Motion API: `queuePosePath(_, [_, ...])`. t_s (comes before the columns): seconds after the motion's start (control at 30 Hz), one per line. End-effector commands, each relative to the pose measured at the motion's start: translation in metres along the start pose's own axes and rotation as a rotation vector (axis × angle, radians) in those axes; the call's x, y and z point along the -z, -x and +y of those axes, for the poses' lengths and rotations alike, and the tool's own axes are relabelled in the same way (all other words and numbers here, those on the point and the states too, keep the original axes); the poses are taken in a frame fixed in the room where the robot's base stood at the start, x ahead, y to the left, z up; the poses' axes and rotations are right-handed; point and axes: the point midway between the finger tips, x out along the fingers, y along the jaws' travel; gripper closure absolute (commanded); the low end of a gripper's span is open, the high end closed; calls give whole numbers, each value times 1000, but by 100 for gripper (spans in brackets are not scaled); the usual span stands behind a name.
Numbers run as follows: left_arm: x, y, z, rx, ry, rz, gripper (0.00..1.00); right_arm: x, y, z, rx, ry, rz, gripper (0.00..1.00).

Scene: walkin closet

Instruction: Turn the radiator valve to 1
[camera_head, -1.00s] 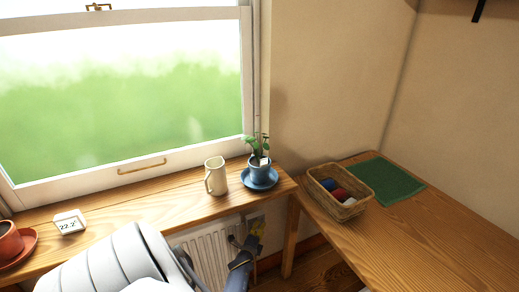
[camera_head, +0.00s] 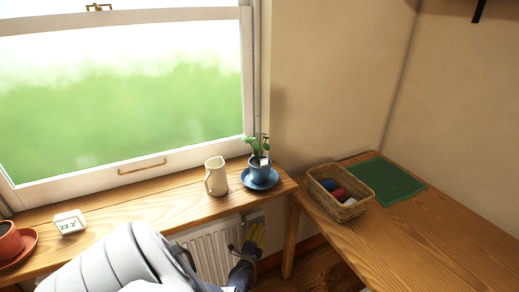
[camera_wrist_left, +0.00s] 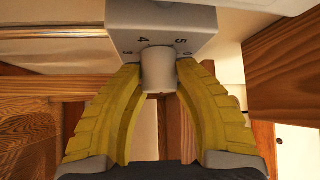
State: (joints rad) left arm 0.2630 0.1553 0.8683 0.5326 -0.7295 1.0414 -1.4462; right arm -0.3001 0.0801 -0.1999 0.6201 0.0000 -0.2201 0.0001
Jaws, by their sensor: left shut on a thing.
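The radiator valve shows in the left wrist view as a white block (camera_wrist_left: 203,19) with dark numerals, among them a 4 and a 5, and a short round white knob (camera_wrist_left: 159,70) below it. My left gripper (camera_wrist_left: 159,78) has its yellow fingers on both sides of the knob and is shut on it. In the head view the left gripper (camera_head: 254,236) is at the right end of the white radiator (camera_head: 208,252), under the sill. I cannot tell which number the knob is set to. My right gripper is not in view.
The wooden sill (camera_head: 130,212) above holds a cream jug (camera_head: 216,176), a blue plant pot (camera_head: 259,168) on a saucer and a thermometer (camera_head: 70,222) reading 22.2. A desk (camera_head: 425,235) with a basket (camera_head: 345,208) and green mat (camera_head: 388,180) stands right.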

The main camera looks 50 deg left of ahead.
Motion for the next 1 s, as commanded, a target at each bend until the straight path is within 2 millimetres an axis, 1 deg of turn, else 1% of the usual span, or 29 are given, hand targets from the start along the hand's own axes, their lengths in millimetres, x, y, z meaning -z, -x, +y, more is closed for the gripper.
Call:
queuePosePath(0.03, [0, -3, -2, 7, 3, 1, 98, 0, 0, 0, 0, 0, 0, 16])
queuePosePath(0.63, [0, -3, -2, 19, 15, 2, 98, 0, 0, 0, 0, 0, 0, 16])
queuePosePath(0.67, [0, -3, -2, 19, 14, 2, 66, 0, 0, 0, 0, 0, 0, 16])
queuePosePath(0.87, [0, -2, -2, 18, 15, 2, 43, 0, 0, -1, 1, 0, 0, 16])
queuePosePath(1.0, [0, -1, -1, 17, 15, 2, 42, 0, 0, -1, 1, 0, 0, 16])
